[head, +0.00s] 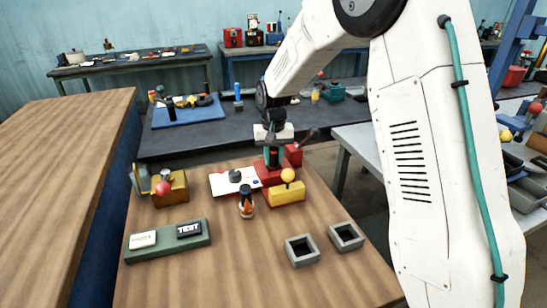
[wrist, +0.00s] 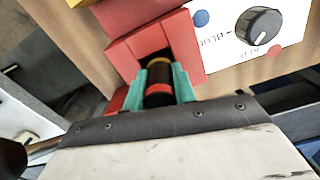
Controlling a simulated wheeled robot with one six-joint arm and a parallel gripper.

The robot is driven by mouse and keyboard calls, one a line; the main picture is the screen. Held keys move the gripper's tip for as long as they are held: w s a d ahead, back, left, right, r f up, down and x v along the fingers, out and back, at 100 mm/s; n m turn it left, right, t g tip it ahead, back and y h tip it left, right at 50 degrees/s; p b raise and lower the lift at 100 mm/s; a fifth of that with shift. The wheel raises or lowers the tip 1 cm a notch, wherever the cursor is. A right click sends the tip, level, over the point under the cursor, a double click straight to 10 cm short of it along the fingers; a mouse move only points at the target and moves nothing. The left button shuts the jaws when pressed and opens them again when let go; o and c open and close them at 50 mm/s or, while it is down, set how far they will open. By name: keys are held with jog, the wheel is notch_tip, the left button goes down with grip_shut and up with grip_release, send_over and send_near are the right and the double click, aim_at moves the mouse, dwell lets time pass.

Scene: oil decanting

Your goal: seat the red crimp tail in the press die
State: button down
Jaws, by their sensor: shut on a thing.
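The red crimp tail is a dark cylinder with a red band (wrist: 159,88) and a brass-coloured ring near its far end. My gripper (wrist: 160,84) has teal fingers shut around it; the gripper also shows in the head view (head: 273,158). The red press die (wrist: 183,42) has a dark square-edged opening, and the tail's brass end lies at that opening. I cannot tell how deep it sits or whether it touches the walls. In the head view the red press (head: 270,178) stands right under my gripper, which hides most of the tail.
A white selector panel (head: 226,181) with a black knob lies left of the press. A yellow block with a ball knob (head: 286,194) and a dark bottle with an orange band (head: 246,203) stand in front. Two grey square sockets (head: 301,250) and a green tray (head: 168,250) are nearer.

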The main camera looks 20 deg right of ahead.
jog(key=c, duration=1.1)
grip_release()
jog(key=shift+f, duration=0.1)
jog(key=shift+c, duration=0.2)
